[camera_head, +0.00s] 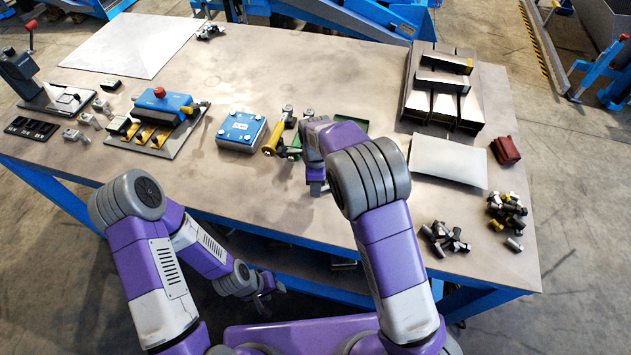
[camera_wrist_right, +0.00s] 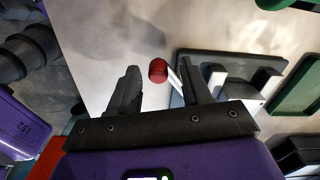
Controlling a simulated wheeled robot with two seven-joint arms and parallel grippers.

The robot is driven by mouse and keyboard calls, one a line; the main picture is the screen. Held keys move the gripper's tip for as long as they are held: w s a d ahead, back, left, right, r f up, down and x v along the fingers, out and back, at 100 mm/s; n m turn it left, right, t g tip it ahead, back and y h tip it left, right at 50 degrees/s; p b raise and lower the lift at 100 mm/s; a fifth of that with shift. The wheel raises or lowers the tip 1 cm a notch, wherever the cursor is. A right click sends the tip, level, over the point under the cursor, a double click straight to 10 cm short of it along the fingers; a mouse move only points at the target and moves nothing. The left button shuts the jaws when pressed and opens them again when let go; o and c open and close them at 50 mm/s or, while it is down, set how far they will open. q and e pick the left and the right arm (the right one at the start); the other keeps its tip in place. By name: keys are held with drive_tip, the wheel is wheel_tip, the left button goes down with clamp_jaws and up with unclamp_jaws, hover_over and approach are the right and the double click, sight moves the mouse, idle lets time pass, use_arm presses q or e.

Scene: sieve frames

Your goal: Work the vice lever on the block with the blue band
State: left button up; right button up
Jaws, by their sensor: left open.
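A red lever knob (camera_wrist_right: 158,70) on a pale rod shows in the right wrist view, between or just beyond my right fingertips. Its rod leads toward a grey vice-like fixture (camera_wrist_right: 240,75). I cannot tell whether the fingers touch the knob. My right gripper (camera_wrist_right: 160,80) is open; in the head view it (camera_head: 317,188) hangs low over the table's front part, and my right arm hides what is behind it. I cannot make out a blue band on a block there. My left gripper (camera_head: 267,292) is open and empty, in front of the table's front edge.
A green tray (camera_wrist_right: 299,85) lies beside the fixture. A blue-topped box (camera_head: 241,130) and a yellow-handled tool (camera_head: 274,139) stand left of my right gripper. A blue device (camera_head: 162,102) with a red knob is further left. A pale plate (camera_head: 447,162) lies at right.

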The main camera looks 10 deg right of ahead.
drive_tip(key=shift+r, duration=0.1)
wheel_tip(320, 180, up, 7)
drive_tip(key=shift+r+p, duration=0.2)
drive_tip(key=shift+p, duration=0.15)
idle(0.4)
